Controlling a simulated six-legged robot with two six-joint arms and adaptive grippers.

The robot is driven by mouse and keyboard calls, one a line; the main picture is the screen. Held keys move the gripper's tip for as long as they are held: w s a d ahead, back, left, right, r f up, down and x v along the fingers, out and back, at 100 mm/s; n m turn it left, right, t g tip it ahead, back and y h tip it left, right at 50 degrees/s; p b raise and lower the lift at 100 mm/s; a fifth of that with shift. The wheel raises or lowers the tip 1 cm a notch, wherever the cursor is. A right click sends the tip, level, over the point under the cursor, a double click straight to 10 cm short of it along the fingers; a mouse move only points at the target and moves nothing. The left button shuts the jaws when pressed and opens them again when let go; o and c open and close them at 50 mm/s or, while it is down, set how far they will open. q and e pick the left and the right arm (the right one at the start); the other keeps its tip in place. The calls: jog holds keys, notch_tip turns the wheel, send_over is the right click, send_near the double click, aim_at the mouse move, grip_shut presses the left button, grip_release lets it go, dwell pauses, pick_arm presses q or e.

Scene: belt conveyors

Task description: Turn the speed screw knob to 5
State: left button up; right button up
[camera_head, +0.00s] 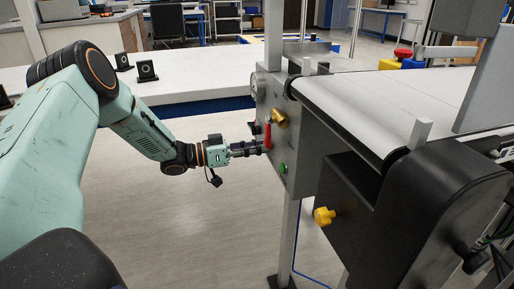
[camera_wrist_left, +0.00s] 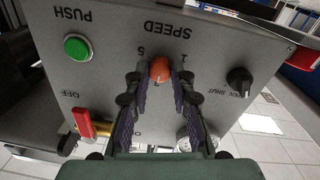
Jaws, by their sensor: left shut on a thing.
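The orange-red speed knob (camera_wrist_left: 160,69) sits on the grey control panel (camera_wrist_left: 215,50), under the upside-down word SPEED in the left wrist view. A 5 shows to its left and a 1 to its right in that view. My left gripper (camera_wrist_left: 161,78) has its two fingertips on either side of the knob and is shut on it. Which number the knob points to is not clear. In the head view, my left gripper (camera_head: 262,149) reaches the panel's left face (camera_head: 281,142) and hides the knob. My right gripper is not in view.
A red-handled switch (camera_wrist_left: 87,122), a green PUSH button (camera_wrist_left: 77,47) and a black OPEN/SHUT knob (camera_wrist_left: 239,81) surround the speed knob. The conveyor belt (camera_head: 375,105) extends right. A yellow knob (camera_head: 324,216) sticks out below. A white table (camera_head: 190,82) stands behind my left arm.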

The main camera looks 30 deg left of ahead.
pick_arm(q)
grip_shut()
jog(key=shift+s+m+y+p, duration=0.1)
jog(key=shift+m+y+p, duration=0.2)
jog(key=shift+m+p, duration=4.15)
jog(key=shift+m+y+p, duration=0.3)
jog(key=shift+m+p, duration=1.4)
jog(key=shift+m, duration=5.35)
jog(key=o, duration=0.7)
grip_release()
